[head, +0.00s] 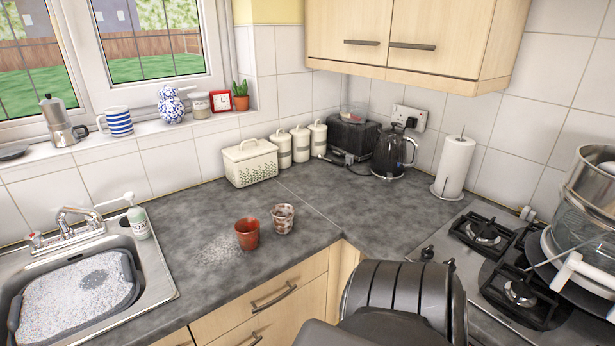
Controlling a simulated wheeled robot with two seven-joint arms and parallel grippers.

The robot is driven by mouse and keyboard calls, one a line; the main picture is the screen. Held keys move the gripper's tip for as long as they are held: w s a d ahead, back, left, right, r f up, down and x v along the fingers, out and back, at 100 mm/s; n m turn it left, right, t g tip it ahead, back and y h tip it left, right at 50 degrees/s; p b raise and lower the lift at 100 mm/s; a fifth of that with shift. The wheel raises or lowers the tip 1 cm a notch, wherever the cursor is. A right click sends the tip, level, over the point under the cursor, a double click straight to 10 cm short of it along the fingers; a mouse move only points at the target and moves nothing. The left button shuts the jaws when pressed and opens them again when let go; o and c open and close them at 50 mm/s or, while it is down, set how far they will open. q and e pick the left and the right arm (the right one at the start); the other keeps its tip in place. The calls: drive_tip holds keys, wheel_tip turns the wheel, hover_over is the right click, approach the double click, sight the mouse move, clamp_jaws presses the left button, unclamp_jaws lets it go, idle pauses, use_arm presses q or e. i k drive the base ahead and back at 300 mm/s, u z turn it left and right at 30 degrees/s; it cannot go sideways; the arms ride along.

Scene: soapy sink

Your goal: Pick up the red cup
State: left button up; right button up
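The red cup (247,235) stands upright on the dark grey counter (195,215), near its front edge. A second cup (283,219) with a mottled brown and white pattern stands just behind it to the right, very close to it. Neither of my grippers shows in the head view, and nothing is holding the red cup.
A sink (165,292) holding a soapy basin (128,290) is at the left, with a soap bottle (138,222) beside it. A bread box (250,163), canisters and a kettle (392,152) stand along the wall. Counter left of the red cup is free. A hob (488,262) is at the right.

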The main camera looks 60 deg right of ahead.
sight(247, 229)
drive_tip(key=z, duration=1.75)
